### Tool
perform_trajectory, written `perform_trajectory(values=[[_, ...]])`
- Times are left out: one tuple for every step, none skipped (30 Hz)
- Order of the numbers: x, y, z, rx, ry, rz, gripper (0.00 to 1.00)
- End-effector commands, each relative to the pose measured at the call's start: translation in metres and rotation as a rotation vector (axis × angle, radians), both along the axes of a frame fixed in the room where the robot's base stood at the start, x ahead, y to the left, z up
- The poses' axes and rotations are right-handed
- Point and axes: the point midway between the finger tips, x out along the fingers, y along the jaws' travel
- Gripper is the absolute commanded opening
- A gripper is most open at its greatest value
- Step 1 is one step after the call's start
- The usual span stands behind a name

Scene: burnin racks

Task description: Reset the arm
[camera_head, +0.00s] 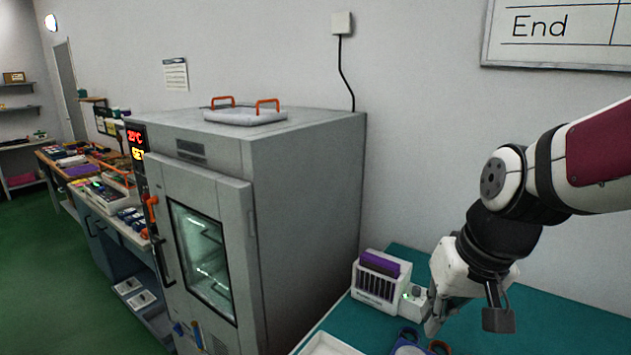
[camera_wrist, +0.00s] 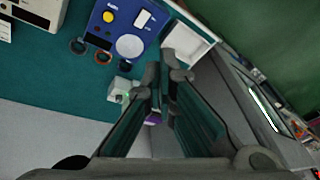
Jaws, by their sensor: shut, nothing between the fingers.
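My arm reaches in from the right in the head view. My gripper (camera_head: 434,322) points down over the teal bench (camera_head: 560,325), beside a small white box with a purple block on it. In the wrist view my gripper (camera_wrist: 165,75) has its fingertips together, with nothing held between them. The fingertips show near a white tray and a blue panel. Whether they touch anything cannot be told.
A grey oven (camera_head: 300,190) with a glass door stands left of the bench; a white tray with orange handles (camera_head: 245,115) lies on top. The white box (camera_head: 376,285) and blue panel (camera_wrist: 125,30) are close to my gripper. Cluttered benches (camera_head: 90,185) stand far left.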

Motion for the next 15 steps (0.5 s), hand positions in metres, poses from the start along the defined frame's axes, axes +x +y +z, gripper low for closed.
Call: perform_trajectory(values=[[-0.010, -0.002, 0.012, -0.004, -0.032, 0.002, 0.00], [-0.016, -0.002, 0.018, -0.010, -0.046, 0.005, 0.00], [-0.024, -0.003, 0.026, -0.016, -0.066, 0.007, 0.00], [-0.031, -0.004, 0.031, -0.022, -0.080, 0.007, 0.00], [-0.038, -0.005, 0.036, -0.031, -0.094, 0.009, 0.00], [-0.046, -0.006, 0.042, -0.040, -0.114, 0.010, 0.00], [-0.052, -0.007, 0.046, -0.049, -0.128, 0.010, 0.00], [-0.059, -0.008, 0.049, -0.058, -0.140, 0.010, 0.00], [-0.066, -0.009, 0.054, -0.069, -0.158, 0.009, 0.00], [-0.072, -0.010, 0.057, -0.077, -0.169, 0.007, 0.00], [-0.077, -0.011, 0.059, -0.086, -0.178, 0.007, 0.00], [-0.083, -0.012, 0.061, -0.097, -0.191, 0.005, 0.00], [-0.087, -0.013, 0.063, -0.105, -0.200, 0.003, 0.00], [-0.090, -0.014, 0.064, -0.110, -0.207, 0.002, 0.00], [-0.094, -0.014, 0.065, -0.118, -0.215, 0.001, 0.00]])
